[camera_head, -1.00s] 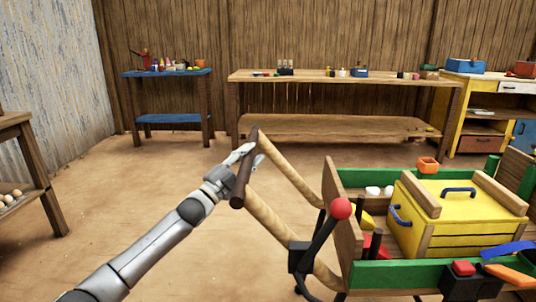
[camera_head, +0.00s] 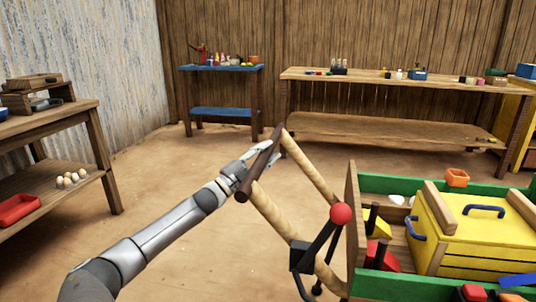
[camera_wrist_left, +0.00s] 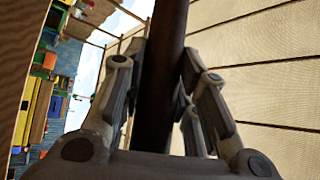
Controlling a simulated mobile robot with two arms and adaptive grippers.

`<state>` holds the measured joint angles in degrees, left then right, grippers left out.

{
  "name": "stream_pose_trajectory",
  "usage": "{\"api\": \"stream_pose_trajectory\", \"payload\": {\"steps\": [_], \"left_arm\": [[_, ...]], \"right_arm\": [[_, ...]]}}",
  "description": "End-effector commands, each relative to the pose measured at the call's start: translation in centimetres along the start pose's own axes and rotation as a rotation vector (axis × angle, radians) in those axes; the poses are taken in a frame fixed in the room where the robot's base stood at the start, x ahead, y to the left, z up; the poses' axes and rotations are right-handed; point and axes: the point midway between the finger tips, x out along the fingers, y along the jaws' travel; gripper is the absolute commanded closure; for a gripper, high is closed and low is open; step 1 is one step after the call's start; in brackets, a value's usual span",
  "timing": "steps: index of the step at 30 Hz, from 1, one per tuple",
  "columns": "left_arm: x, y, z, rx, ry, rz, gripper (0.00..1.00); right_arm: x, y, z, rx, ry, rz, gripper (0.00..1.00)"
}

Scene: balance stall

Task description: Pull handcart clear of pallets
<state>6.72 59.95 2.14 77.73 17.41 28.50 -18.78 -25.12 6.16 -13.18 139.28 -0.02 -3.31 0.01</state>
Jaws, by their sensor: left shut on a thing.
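The handcart (camera_head: 354,240) stands at the lower right in the head view, with green and wooden sides. Two light wooden shafts run from it up to a dark crossbar handle (camera_head: 250,180). My left gripper (camera_head: 264,158) is shut on that crossbar. In the left wrist view the dark bar (camera_wrist_left: 165,70) passes between the fingers of the gripper (camera_wrist_left: 160,100). The cart carries a yellow chest (camera_head: 470,235) with blue handles. A lever with a red knob (camera_head: 341,213) sits at the cart's near front corner. My right gripper is not in view. No pallets can be made out.
A wooden shelf table (camera_head: 75,120) with eggs (camera_head: 70,180) and a red tray (camera_head: 17,208) stands at the left. A blue table (camera_head: 222,68) and a long wooden bench (camera_head: 390,80) stand along the back wall. The sandy floor between is clear.

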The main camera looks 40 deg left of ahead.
Motion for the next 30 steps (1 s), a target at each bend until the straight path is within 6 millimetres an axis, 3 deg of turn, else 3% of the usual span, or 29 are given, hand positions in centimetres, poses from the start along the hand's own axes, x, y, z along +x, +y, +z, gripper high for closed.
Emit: {"api": "stream_pose_trajectory", "payload": {"steps": [1, 2, 6, 20, 30], "left_arm": [[-0.1, -0.1, 0.3, 0.001, -0.006, -0.001, 1.00], [-0.1, -0.1, 0.3, 0.001, -0.007, -0.001, 0.68], [-0.1, -0.1, 0.2, 0.001, -0.005, -0.001, 0.51], [-0.6, 0.0, 0.1, 0.000, -0.004, 0.000, 0.51], [-4.2, 0.1, 0.2, -0.001, -0.006, 0.002, 0.51]], "right_arm": [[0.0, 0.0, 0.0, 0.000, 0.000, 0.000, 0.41], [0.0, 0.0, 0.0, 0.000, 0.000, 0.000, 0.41], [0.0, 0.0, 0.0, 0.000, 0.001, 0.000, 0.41], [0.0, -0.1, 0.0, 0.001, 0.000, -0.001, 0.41], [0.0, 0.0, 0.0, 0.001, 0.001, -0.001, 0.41]]}}
